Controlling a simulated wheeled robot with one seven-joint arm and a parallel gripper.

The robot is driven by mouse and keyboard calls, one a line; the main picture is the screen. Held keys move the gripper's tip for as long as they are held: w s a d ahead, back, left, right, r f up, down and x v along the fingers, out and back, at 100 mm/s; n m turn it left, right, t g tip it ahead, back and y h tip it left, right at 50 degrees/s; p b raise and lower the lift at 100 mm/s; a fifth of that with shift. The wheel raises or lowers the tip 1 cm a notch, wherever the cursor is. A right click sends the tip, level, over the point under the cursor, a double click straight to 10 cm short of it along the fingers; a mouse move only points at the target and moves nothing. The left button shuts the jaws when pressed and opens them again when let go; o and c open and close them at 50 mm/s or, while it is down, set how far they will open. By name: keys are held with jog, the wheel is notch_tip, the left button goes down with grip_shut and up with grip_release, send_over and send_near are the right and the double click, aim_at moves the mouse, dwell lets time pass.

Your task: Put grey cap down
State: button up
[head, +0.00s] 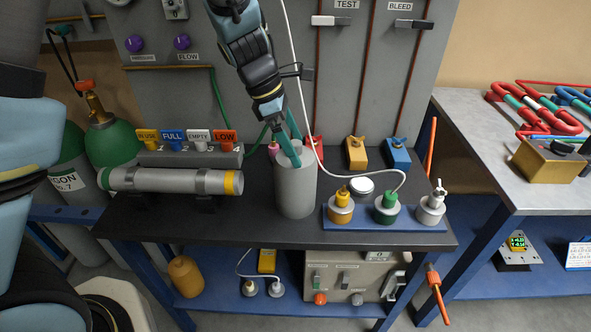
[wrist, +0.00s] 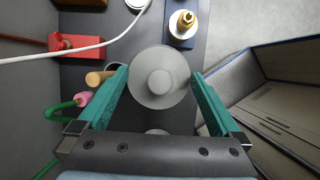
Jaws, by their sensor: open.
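A tall grey cylinder (head: 295,190) stands upright on the dark bench top. My gripper (head: 296,150) reaches down from above to its top. In the wrist view, the round grey cap (wrist: 160,90) with a small raised knob lies between the two green fingers of my gripper (wrist: 160,75). The fingers are apart, one on each side of it, with narrow gaps showing. The cap appears to be on the cylinder's top, but the fingers partly hide that spot in the head view, so I cannot tell how it is seated.
A blue tray (head: 330,222) with several capped canisters stands to the right. A horizontal grey tube (head: 170,181) lies in a holder to the left. A red valve block (wrist: 68,44) and a white cable (head: 306,110) are close by. The panel (head: 350,70) stands behind.

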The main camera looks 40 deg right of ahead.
jog(key=shift+s+d+f, duration=0.1)
jog(key=shift+d+f, duration=0.05)
jog(key=shift+f, duration=0.3)
grip_shut()
dwell(0.6)
